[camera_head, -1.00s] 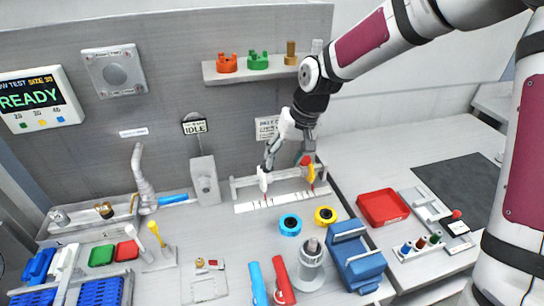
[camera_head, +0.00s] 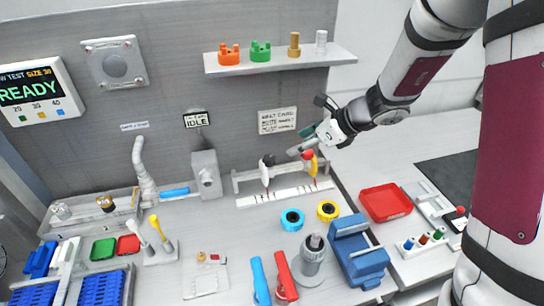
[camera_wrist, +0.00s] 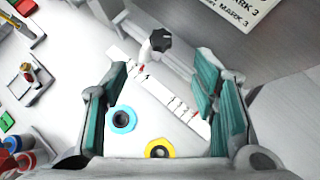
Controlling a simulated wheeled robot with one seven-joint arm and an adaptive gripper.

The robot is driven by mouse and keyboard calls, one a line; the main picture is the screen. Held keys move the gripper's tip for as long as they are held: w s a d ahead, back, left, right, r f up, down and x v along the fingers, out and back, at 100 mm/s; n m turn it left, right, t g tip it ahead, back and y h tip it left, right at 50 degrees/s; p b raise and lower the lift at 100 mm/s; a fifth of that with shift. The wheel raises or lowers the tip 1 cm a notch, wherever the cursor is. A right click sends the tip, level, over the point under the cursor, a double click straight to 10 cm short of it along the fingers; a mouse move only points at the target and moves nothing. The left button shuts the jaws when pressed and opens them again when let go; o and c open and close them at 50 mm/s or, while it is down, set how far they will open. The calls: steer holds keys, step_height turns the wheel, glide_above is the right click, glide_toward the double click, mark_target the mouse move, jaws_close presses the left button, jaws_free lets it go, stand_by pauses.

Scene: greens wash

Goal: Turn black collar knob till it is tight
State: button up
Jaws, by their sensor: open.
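The black collar knob (camera_head: 268,160) sits on top of a white holder (camera_head: 266,178) at the left part of the white marked rail. In the wrist view the black knob (camera_wrist: 159,39) is star-shaped and lies beyond the fingertips, toward the top of the picture. My gripper (camera_head: 308,139) is open and empty, tilted sideways, above and right of the knob and apart from it. In the wrist view its two teal-padded fingers (camera_wrist: 165,100) stand wide apart with nothing between them but the background. How tight the knob is cannot be seen.
A yellow holder (camera_head: 314,166) with a red knob (camera_head: 307,155) stands right of the white one, close below my gripper. Blue (camera_head: 292,220) and yellow (camera_head: 328,211) rings lie in front. A shelf (camera_head: 340,56) with collars is above. A sign (camera_head: 277,121) hangs behind.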

mark_target(270, 158)
steer(key=x, duration=1.3)
steer(key=shift+w+a+f+p, duration=0.2)
steer(key=shift+f+p, duration=0.05)
steer(key=shift+p, duration=0.05)
steer(key=c, duration=1.2)
